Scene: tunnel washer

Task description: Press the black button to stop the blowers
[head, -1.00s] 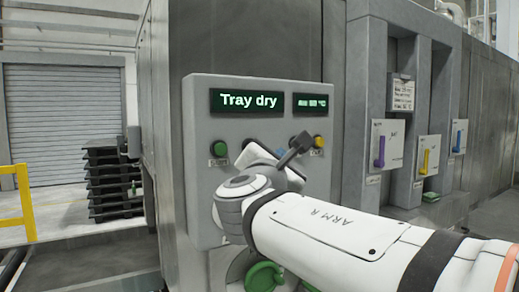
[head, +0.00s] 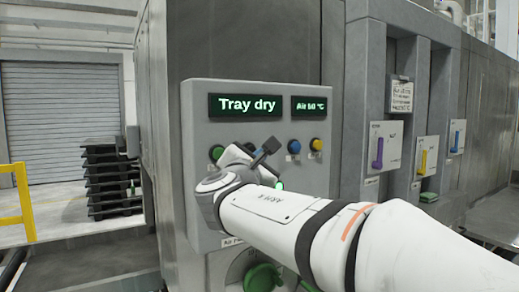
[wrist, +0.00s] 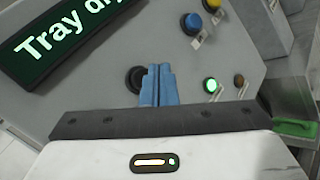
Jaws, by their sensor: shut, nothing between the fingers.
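The black button (wrist: 137,80) is on the grey control panel (head: 310,180), just left of my fingertips in the wrist view. In the head view my gripper and arm hide it. My gripper (wrist: 158,70) is shut, its two blue fingers together and empty, pointing at the panel beside the button. I cannot tell whether the fingertips touch the panel.
The panel also has a green button (head: 216,152), a blue button (head: 294,146), a yellow button (head: 316,144) and a lit green lamp (wrist: 211,85). The display (head: 246,105) reads "Tray dry". A green knob (head: 262,278) is below. Stacked black trays (head: 110,180) stand at left.

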